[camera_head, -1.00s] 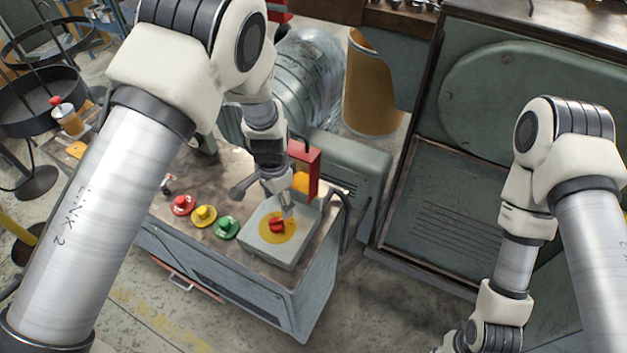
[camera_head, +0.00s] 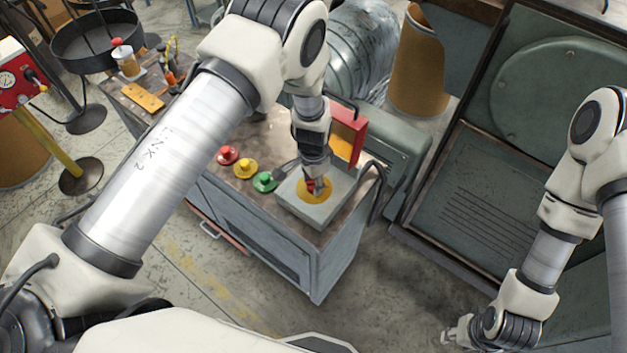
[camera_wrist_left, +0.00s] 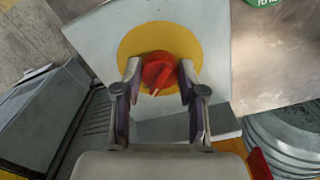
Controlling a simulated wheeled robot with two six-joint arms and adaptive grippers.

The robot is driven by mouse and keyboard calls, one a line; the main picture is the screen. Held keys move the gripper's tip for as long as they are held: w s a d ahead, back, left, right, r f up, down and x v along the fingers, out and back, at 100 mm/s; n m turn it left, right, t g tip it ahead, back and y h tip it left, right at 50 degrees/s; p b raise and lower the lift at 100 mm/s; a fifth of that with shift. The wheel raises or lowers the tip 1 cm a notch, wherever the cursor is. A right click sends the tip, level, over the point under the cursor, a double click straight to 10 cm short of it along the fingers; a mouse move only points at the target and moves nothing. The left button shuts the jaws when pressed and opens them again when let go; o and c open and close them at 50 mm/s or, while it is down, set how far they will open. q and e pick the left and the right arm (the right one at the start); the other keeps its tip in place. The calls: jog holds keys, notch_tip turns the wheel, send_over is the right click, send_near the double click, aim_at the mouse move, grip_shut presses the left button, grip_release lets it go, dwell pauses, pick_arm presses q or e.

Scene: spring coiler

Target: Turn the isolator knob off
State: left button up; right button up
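The isolator is a pale grey box (camera_head: 310,212) on the bench's near right corner, with a yellow disc (camera_head: 325,198) and a red knob (camera_head: 310,184) on top. In the left wrist view the knob (camera_wrist_left: 160,70) carries a short pale mark. My left gripper (camera_head: 316,187) comes down over the knob. In the left wrist view its two fingertips (camera_wrist_left: 159,73) stand on either side of the knob, with small gaps showing. My right gripper (camera_head: 455,336) hangs low at the bottom right, away from the box; its fingers are too small to read.
Red (camera_head: 227,155), yellow (camera_head: 245,168) and green (camera_head: 265,181) buttons sit on the bench left of the box. A red and yellow upright housing (camera_head: 346,135) stands just behind it. A dark bent bar (camera_head: 378,185) stands at the bench's right edge. Open floor lies in front.

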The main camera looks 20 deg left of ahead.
pick_arm(q)
jog(key=shift+f+n+b, duration=0.2)
jog(key=shift+n+b, duration=0.1)
jog(key=shift+n, duration=0.1)
jog(key=n+b, duration=0.1)
jog(key=n, duration=0.1)
jog(key=shift+n, duration=0.3)
jog(key=n+b, duration=0.3)
jog(key=n, duration=0.2)
jog(key=shift+d, duration=0.1)
jog(key=n+b, duration=0.1)
jog(key=n, duration=0.4)
jog(key=shift+b, duration=0.3)
jog(key=n+b, duration=0.1)
jog(key=n, duration=0.3)
jog(key=shift+r, duration=0.1)
jog(key=shift+n, duration=0.3)
jog(key=o, duration=1.2)
jog(key=shift+c, duration=0.2)
jog(key=shift+w, duration=0.15)
